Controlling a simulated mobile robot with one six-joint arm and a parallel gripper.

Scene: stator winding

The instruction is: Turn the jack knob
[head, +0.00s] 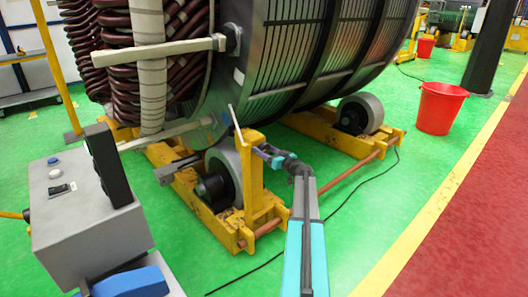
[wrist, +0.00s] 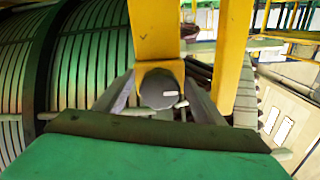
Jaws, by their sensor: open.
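My gripper (head: 264,152) is at the end of my teal and grey arm, beside the top of a yellow upright plate (head: 249,175) on the roller stand. It is open, and its fingertips are small and partly merged with the plate. A thin pale rod (head: 235,123) slants up at the plate's top. In the wrist view, a grey rounded piece (wrist: 159,90) sits under a yellow bracket (wrist: 155,30), with a small pale bar (wrist: 181,103) beside it. I cannot tell for sure which of these is the jack knob. No contact with my gripper can be made out.
The large stator (head: 285,55) rests on rollers (head: 225,172) above yellow rails. A grey control box (head: 85,230) stands at the lower left. A red bucket (head: 441,107) stands at the right. A black cable (head: 352,190) lies on the green floor.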

